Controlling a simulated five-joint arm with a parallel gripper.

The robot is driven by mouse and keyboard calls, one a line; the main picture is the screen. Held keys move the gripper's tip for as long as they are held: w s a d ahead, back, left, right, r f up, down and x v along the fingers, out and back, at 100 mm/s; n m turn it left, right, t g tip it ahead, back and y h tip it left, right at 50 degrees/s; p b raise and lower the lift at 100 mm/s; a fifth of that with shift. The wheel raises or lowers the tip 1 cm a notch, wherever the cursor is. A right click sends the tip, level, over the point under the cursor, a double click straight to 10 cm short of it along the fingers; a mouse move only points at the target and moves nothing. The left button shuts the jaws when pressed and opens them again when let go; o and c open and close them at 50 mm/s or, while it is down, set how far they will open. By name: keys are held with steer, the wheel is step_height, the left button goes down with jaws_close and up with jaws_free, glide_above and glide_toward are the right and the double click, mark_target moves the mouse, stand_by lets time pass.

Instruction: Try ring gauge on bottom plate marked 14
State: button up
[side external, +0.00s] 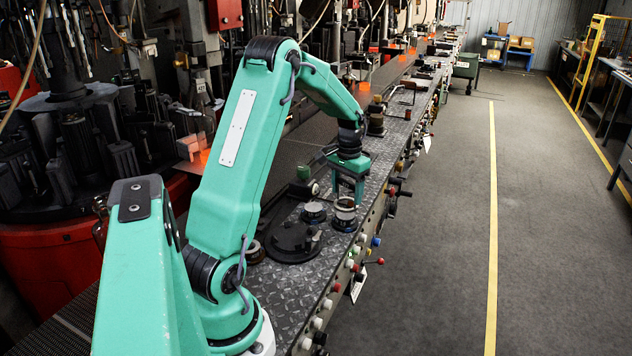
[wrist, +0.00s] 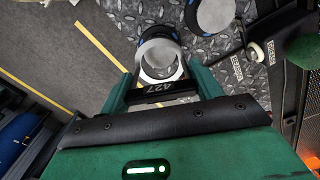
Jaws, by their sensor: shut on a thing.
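My gripper (side external: 347,197) points down over the bench, its green fingers closed on a metal ring gauge (side external: 345,203). In the wrist view the ring gauge (wrist: 160,58) shows as a pale grey ring between the fingertips, and a black bar marked 427 (wrist: 165,92) spans the fingers. Directly below the ring is a round bottom plate with a dark, blue-edged base (side external: 345,224). I cannot tell whether ring and plate touch. A second round plate (side external: 314,212) with a grey top stands just left of it, and it shows at the top of the wrist view (wrist: 215,14). No 14 is readable.
A large black round lid-like part (side external: 291,240) lies on the checker-plate bench (side external: 275,287) nearer me. Coloured knobs (side external: 357,250) line the bench's right edge. Dark machinery (side external: 75,140) stands at left. The floor (side external: 440,260) at right is clear.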

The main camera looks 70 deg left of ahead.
steer(key=shift+r, duration=0.6)
steer(key=shift+r, duration=0.35)
steer(key=shift+r, duration=0.1)
